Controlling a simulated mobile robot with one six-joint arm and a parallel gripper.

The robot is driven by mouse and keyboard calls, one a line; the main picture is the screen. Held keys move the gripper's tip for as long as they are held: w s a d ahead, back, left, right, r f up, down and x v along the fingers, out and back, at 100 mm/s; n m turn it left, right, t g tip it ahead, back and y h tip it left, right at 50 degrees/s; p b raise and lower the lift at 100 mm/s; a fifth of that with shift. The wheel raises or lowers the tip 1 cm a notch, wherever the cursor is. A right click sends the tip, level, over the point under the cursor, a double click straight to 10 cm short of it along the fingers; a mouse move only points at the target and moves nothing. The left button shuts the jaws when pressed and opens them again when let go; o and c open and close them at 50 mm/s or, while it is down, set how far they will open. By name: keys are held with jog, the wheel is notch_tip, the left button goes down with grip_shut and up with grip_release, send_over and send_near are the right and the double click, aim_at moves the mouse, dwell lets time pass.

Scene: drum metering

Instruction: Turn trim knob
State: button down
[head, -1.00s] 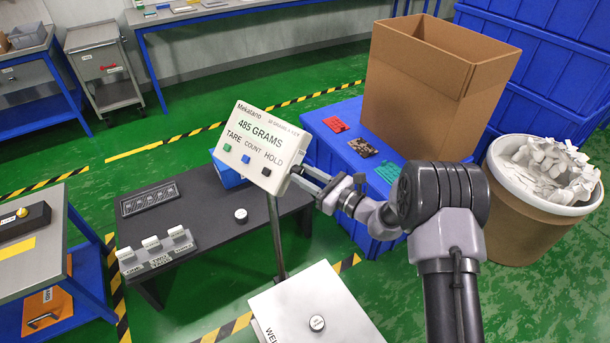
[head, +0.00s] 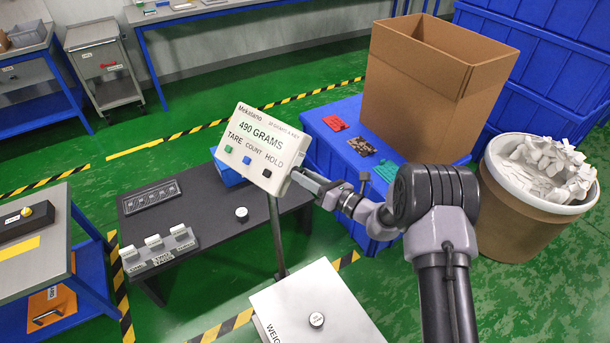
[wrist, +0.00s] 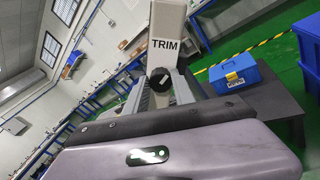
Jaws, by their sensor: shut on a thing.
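The white scale display (head: 262,148) stands on a post and reads 490 GRAMS, with green, blue and black buttons on its face. In the wrist view its side (wrist: 173,30) carries the label TRIM. The dark round trim knob (wrist: 158,76) with a pale mark is below that label, between my fingers. My gripper (head: 298,176) reaches the right side of the display and is shut on the knob; it also shows in the wrist view (wrist: 158,88). In the head view the knob is hidden behind the display's edge and my fingers.
A scale with a pale metal top (head: 318,300) stands in front. A dark table (head: 210,205) with a round knob and several white switches is at left. A cardboard box (head: 425,95) stands on a blue crate, and a bin (head: 535,185) of white pieces is at right.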

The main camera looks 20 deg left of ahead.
dwell(0.4)
jog(key=c, duration=1.1)
grip_release()
jog(key=shift+d, duration=0.1)
jog(key=p+v, duration=0.3)
jog(key=v, duration=1.4)
jog(key=shift+s+d, duration=0.1)
jog(key=shift+s, duration=0.05)
